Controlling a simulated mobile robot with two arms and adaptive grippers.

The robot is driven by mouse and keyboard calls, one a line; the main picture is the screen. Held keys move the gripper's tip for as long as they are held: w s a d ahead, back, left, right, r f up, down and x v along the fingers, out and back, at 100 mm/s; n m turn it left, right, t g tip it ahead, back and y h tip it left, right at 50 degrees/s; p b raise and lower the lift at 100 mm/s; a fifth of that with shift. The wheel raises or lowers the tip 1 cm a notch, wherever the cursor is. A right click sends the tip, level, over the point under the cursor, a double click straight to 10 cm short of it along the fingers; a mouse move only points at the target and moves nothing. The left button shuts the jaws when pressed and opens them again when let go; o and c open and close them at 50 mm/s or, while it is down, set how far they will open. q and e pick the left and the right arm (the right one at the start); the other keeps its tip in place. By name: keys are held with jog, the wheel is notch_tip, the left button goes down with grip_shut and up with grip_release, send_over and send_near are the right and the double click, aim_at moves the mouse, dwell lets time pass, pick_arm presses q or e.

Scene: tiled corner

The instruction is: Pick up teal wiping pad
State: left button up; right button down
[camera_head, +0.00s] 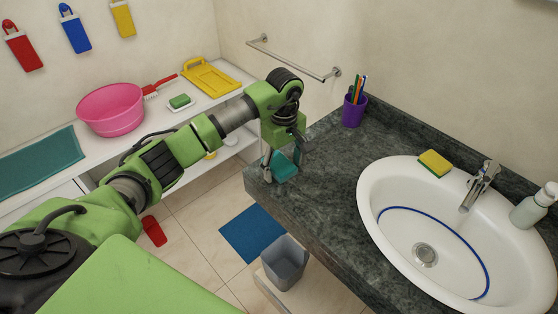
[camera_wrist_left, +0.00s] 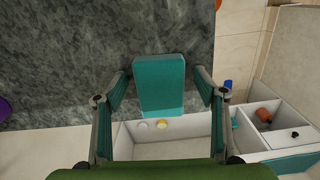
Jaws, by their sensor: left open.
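The teal wiping pad (camera_head: 284,168) lies on the left end of the dark stone counter, partly hidden by my gripper in the head view. In the left wrist view the teal pad (camera_wrist_left: 161,84) lies near the counter edge, between my fingers. My left gripper (camera_head: 283,163) is open above the pad, pointing down. In the left wrist view its two fingertips (camera_wrist_left: 161,86) stand on either side of the pad, with gaps visible. My right gripper is in neither view.
A white sink (camera_head: 385,225) with a yellow sponge (camera_head: 435,163) is set in the counter (camera_head: 325,205). A purple cup (camera_head: 353,110) with brushes stands near the wall. A grey bin (camera_head: 285,262) and blue mat (camera_head: 252,232) are below. A pink basin (camera_head: 111,109) sits on the white shelf.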

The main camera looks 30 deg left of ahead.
pick_arm(q)
jog(key=shift+c, duration=0.5)
jog(key=c, duration=0.9)
jog(key=shift+r+b, duration=0.7)
jog(key=shift+b, duration=0.1)
jog(key=shift+w+r+b, duration=0.1)
jog(key=shift+r+b, duration=0.45)
jog(key=shift+r, duration=0.1)
jog(key=s+r+b, duration=0.1)
jog(key=s+r, duration=0.2)
jog(key=s, duration=0.1)
jog(key=s+r+b, duration=0.1)
jog(key=s+r, duration=0.3)
jog(key=s, duration=0.1)
jog(key=s+r+b, duration=0.1)
jog(key=s+r, duration=0.2)
jog(key=s, duration=0.2)
jog(key=shift+s+a+r, duration=0.1)
jog(key=shift+a+r, duration=0.05)
jog(key=shift+a, duration=0.1)
